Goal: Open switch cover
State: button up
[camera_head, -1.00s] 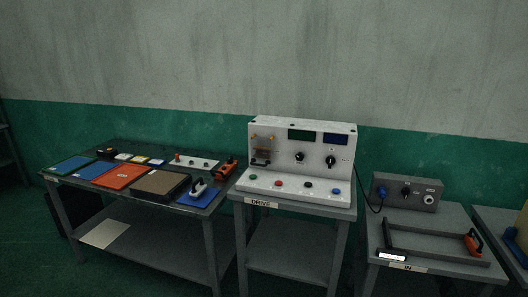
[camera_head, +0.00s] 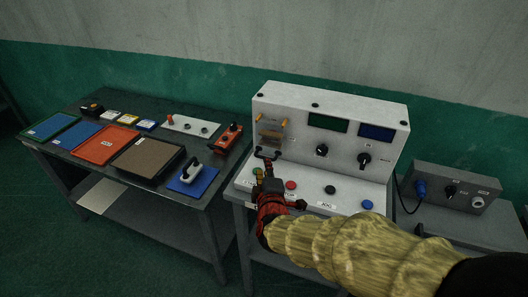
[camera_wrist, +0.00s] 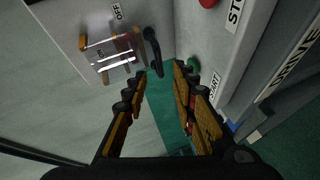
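The switch cover (camera_head: 271,131) is a clear guard with orange end pieces, at the left of the white control panel's upright face. It looks closed over the switch, with a dark handle (camera_head: 267,153) at its lower edge. In the wrist view the cover (camera_wrist: 111,52) is upper left, between OFF and ON labels, and its black handle (camera_wrist: 153,50) is just ahead of my fingertips. My gripper (camera_wrist: 160,72) is open and empty, its fingers apart. In the head view my gripper (camera_head: 274,180) is red and black, just below the handle; whether it touches is unclear.
The white panel (camera_head: 340,97) has two displays and two dark knobs. Its sloped base carries red, black and blue buttons close beside my gripper. A left table (camera_head: 230,168) holds trays and tools. A grey box (camera_head: 455,188) stands right. Space above the panel is clear.

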aim_at(268, 140)
jog(key=shift+w+a+f+n+t+h, duration=0.2)
jog(key=shift+f+n+t+h, duration=0.1)
jog(key=shift+n+h, duration=0.15)
jog(key=shift+w+f, duration=0.1)
jog(key=shift+w, duration=0.15)
jog(key=b+x, duration=0.1)
jog(key=x, duration=0.4)
jog(key=shift+w+f+b, duration=0.1)
jog(key=shift+w+b, duration=0.25)
jog(key=shift+b, duration=0.05)
jog(key=shift+w, duration=0.65)
jog(key=shift+c, duration=0.3)
grip_shut()
